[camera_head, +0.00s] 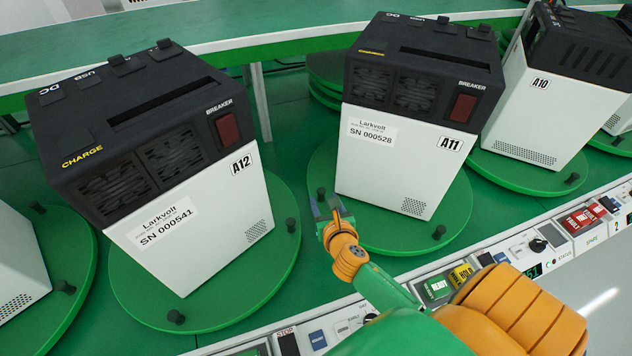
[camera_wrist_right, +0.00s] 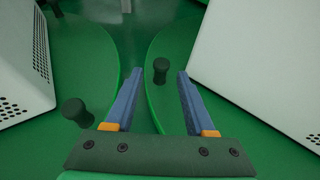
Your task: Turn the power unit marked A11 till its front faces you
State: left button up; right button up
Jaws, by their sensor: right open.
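The A11 power unit (camera_head: 402,160) is a white box with a black top, upright on a round green turntable (camera_head: 390,236). The side towards me carries fans, a red breaker switch, a serial label, the A11 mark and a small vent. I cannot tell whether this side is its front. Black pegs stand on the turntable's rim, one at the near right (camera_head: 438,232). My right gripper (camera_head: 326,203) is open at the left rim. In the right wrist view, a rim peg (camera_wrist_right: 160,70) shows between its fingers (camera_wrist_right: 158,76), apart from both. My left gripper is out of view.
The A12 unit (camera_head: 190,220) stands on its own turntable (camera_head: 285,245) close to my gripper's left, with a rim peg (camera_head: 291,225). The A10 unit (camera_head: 540,95) is at the right. A control rail (camera_head: 510,255) with buttons runs along the near side, under my arm.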

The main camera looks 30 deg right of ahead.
aim_at(322, 195)
jog(key=b+x, duration=0.1)
jog(key=x, duration=0.4)
jog(key=shift+s+r, duration=0.1)
jog(key=shift+s, duration=0.05)
grip_shut()
dwell(1.2)
